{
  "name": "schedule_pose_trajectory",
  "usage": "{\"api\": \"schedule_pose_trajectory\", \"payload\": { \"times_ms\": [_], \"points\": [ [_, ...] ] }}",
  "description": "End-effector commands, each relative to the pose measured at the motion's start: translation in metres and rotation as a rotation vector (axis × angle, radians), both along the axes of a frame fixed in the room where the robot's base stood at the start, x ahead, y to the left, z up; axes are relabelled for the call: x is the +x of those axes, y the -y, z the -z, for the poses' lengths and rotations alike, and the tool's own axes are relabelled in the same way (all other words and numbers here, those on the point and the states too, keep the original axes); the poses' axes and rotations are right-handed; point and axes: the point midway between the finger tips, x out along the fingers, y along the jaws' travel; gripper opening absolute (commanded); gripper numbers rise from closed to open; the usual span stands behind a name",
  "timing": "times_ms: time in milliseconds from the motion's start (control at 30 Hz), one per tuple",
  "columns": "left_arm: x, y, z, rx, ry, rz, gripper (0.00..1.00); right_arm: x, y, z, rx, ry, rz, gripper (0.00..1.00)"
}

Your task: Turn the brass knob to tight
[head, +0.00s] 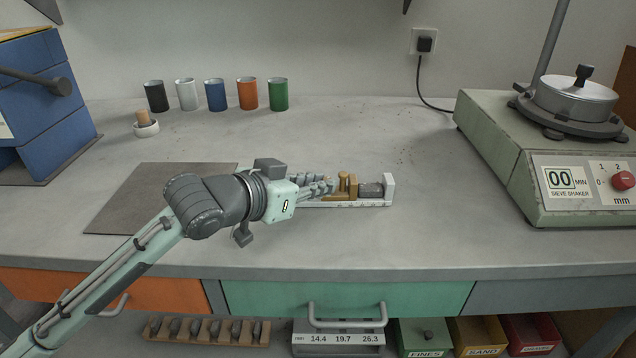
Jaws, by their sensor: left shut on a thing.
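A small pale gauge (388,190) with a white end block and a marked rail lies on the bench, right of the dark mat. Its brass part (345,188) stands upright on the rail. A grey stone (371,190) sits between the brass part and the white end block; I cannot tell if both touch it. My left gripper (322,186) reaches in from the left, its fingers shut at the left side of the brass part. The fingers hide the brass knob and the rail's left end. My right gripper is out of view.
The dark mat (135,195) lies under my left arm. Several coloured cups (215,95) and a small white dish (146,130) stand at the back. A sieve shaker (500,150) fills the right. The bench between gauge and shaker is clear.

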Motion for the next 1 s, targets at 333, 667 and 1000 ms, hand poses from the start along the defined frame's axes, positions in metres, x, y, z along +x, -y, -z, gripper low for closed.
{"api": "schedule_pose_trajectory", "payload": {
  "times_ms": [333, 667, 1000],
  "points": [
    [0.0007, -0.0022, 0.0007, -0.003, -0.003, 0.077, 0.0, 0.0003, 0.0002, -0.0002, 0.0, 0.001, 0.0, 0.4],
    [0.0008, -0.0022, 0.0004, -0.003, -0.002, 0.076, 0.36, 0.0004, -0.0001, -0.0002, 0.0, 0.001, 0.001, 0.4],
    [-0.0013, -0.005, -0.0014, -0.003, 0.0, 0.075, 0.36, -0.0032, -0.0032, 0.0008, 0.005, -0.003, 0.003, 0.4]
  ]
}}
